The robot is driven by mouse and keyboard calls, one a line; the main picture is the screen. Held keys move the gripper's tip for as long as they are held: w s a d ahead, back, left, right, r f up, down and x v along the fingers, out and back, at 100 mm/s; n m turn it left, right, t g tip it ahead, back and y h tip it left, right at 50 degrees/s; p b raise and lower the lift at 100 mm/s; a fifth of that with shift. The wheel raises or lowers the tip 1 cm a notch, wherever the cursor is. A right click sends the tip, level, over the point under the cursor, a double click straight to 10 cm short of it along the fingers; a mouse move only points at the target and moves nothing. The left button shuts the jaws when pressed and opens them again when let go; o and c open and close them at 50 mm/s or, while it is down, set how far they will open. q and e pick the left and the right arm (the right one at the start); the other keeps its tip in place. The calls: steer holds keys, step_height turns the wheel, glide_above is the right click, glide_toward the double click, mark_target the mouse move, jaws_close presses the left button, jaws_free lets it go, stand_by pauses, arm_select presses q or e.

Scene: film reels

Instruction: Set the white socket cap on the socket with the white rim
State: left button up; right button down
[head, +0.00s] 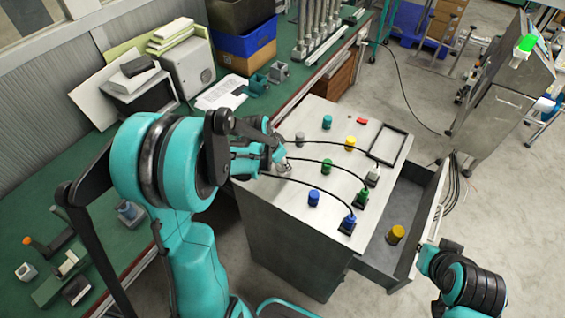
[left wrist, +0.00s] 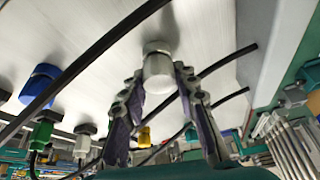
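The white socket cap (left wrist: 158,72) is between the fingertips of my left gripper (left wrist: 160,80) in the left wrist view. Both fingertips appear to touch its sides. I cannot tell whether it is clear of the cabinet top. In the head view my left gripper (head: 280,158) is over the left edge of the cabinet top, and its fingers mostly hide the cap. A white-topped fitting on a dark base (head: 373,175), apparently the white-rimmed socket, stands near the right edge.
Blue (head: 313,197), green (head: 326,166), yellow (head: 350,143) and teal (head: 327,122) caps stand on the cabinet top (head: 285,200). Black cables cross it to the fittings. A dark frame (head: 402,148) lies at the back right. An open drawer (head: 375,262) holds a yellow cap (head: 396,235).

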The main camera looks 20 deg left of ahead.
arm_select(q)
steer(key=shift+r, duration=0.15)
steer(key=p+v, duration=0.8)
steer(key=v, duration=0.3)
stand_by(0.6)
stand_by(0.5)
steer(key=s+d+f+n+t+b, duration=0.1)
steer(key=s+d+b, duration=0.2)
steer(key=s+b, duration=0.1)
steer(key=s+d+f+n+t+y+b, duration=0.1)
steer(key=s+d+b, duration=0.2)
steer(key=s+b, duration=0.1)
steer(key=s+d+f+n+t+b, duration=0.1)
steer(key=s+d+n+b, duration=0.1)
steer(key=s+b, duration=0.3)
steer(key=shift+s+d+y, duration=0.3)
steer(key=shift+s+d, duration=0.15)
steer(key=shift+d, duration=0.25)
